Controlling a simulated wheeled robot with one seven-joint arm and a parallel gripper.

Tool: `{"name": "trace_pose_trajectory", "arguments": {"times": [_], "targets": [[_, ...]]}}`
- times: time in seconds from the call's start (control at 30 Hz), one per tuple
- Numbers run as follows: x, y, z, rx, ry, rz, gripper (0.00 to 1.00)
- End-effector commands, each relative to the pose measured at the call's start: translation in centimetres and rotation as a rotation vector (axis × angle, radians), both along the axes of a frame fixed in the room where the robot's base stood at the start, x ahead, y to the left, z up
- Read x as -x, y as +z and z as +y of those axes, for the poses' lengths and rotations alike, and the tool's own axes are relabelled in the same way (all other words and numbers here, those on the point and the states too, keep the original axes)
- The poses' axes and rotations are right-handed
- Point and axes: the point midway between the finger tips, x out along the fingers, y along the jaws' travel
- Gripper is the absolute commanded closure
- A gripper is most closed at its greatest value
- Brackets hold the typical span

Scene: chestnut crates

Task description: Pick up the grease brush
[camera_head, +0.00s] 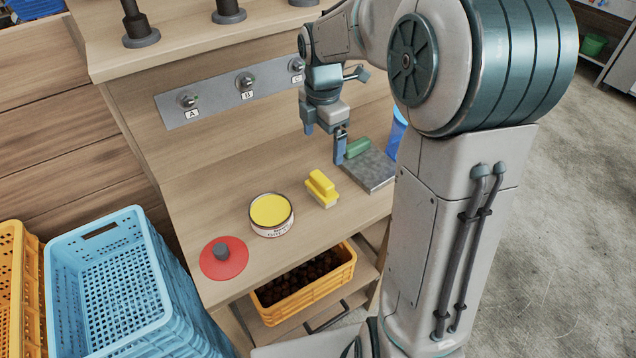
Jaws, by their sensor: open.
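A yellow brush (321,187) with a raised grip and a pale underside lies on the wooden bench, and looks like the grease brush. My gripper (325,146) is above the bench, behind the brush and apart from it. Its blue fingers are spread, with nothing seen between them. An open tin (272,228) of yellow grease stands left of the brush. A green block (357,147) lies at the edge of a grey metal plate (373,175), right of my gripper.
A red disc (223,261) with a dark knob lies at the bench's front left. A panel (218,97) with knobs A, B and C is behind. A yellow crate (337,280) of dark round things sits below the front edge. Blue crates (64,275) stand left.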

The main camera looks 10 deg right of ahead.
Motion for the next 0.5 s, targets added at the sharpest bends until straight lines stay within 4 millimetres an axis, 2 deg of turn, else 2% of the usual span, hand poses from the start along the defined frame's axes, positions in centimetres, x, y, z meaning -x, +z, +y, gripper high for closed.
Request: {"name": "trace_pose_trajectory", "arguments": {"times": [0.17,0.5], "targets": [[-0.6,-1.0,0.2,-0.006,0.067,0.009,0.07],[-0.5,-7.2,0.2,-0.006,0.067,0.011,0.07]]}}
